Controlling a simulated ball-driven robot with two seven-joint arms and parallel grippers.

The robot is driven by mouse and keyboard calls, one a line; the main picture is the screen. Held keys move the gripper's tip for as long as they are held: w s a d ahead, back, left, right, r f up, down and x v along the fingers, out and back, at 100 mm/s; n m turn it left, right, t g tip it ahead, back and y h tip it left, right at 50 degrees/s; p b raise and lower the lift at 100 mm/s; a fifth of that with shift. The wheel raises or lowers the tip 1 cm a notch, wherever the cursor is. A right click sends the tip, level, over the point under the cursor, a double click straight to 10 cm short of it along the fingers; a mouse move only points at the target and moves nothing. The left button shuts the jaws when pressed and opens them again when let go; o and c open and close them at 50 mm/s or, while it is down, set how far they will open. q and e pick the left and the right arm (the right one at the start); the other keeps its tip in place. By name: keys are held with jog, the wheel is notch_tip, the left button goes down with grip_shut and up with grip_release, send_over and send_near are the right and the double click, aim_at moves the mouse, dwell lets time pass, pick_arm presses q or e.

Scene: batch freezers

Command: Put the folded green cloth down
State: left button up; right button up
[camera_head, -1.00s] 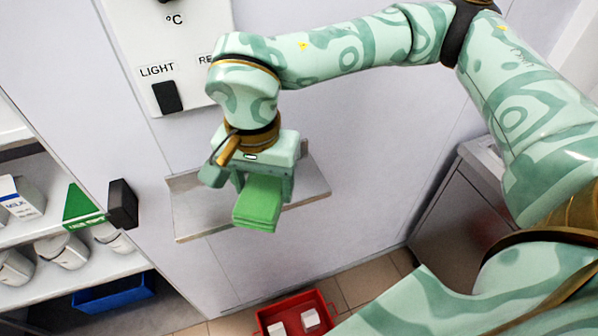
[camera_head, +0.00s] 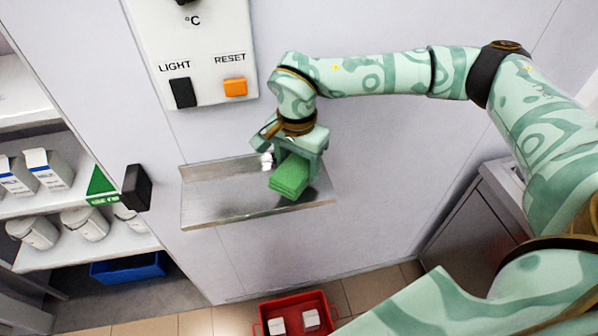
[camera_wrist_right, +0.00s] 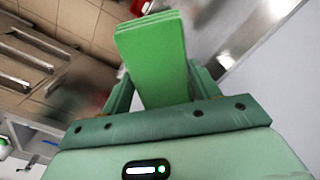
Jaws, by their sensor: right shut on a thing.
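The folded green cloth (camera_head: 289,177) is a thick layered block held in my right gripper (camera_head: 293,160), over the metal wall shelf (camera_head: 220,209). I cannot tell whether the cloth touches the shelf. In the right wrist view the cloth (camera_wrist_right: 152,58) sticks out from between the fingers of the right gripper (camera_wrist_right: 158,88), which is shut on it. A small white crumpled thing (camera_head: 266,160) lies on the shelf just left of the gripper. My left gripper is not in view.
Above the shelf is a control panel (camera_head: 205,80) with a black LIGHT switch (camera_head: 183,92) and an orange RESET button (camera_head: 235,87). A black block (camera_head: 136,187) sticks out at left, near shelves of cartons (camera_head: 48,168). A red crate (camera_head: 293,305) stands on the floor below.

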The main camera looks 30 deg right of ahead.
aim_at(299, 174)
jog(key=shift+w+d+f, duration=0.15)
jog(key=shift+d+f, duration=0.05)
jog(key=shift+f, duration=0.1)
jog(key=shift+w+d+f, duration=0.15)
jog(key=shift+f, duration=1.6)
jog(key=shift+f, duration=0.15)
jog(key=o, duration=1.1)
jog(key=shift+c, duration=0.2)
notch_tip(299, 174, up, 12)
jog(key=shift+r+p, duration=0.2)
jog(key=shift+p, duration=0.1)
